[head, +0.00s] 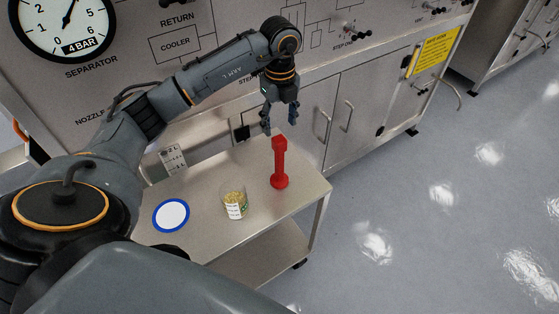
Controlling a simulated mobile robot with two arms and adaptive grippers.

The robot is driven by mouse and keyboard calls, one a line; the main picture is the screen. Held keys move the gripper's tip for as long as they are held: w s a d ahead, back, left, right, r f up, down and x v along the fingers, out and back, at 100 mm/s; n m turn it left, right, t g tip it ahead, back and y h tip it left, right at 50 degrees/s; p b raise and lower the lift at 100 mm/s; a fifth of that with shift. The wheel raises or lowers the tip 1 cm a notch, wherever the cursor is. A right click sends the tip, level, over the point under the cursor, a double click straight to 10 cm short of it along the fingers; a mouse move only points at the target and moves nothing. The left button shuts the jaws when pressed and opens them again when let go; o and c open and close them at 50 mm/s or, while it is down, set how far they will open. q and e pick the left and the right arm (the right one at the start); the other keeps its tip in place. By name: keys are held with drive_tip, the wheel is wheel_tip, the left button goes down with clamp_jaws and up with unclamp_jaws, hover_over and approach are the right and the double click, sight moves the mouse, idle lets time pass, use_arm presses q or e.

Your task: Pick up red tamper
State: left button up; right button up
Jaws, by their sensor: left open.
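The red tamper (280,165) stands upright on the metal cart's top, near its right edge. My right gripper is not in view.
On the cart top (207,191) are a jar with yellowish contents (235,205) and a white disc with a blue rim (171,215). A panel with cabinet doors (345,115) stands behind. Open floor (430,220) lies to the right.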

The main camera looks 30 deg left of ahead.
sight(279, 148)
use_arm(q)
wheel_tip(279, 148, down, 4)
drive_tip(key=shift+f+p, duration=0.25)
drive_tip(key=shift+p, duration=0.2)
wheel_tip(279, 148, down, 5)
drive_tip(key=p, duration=0.2)
drive_tip(key=shift+s+r+p, duration=0.1)
drive_tip(key=shift+p, duration=0.3)
drive_tip(key=shift+f, duration=0.3)
drive_tip(key=shift+r, duration=0.1)
clamp_jaws()
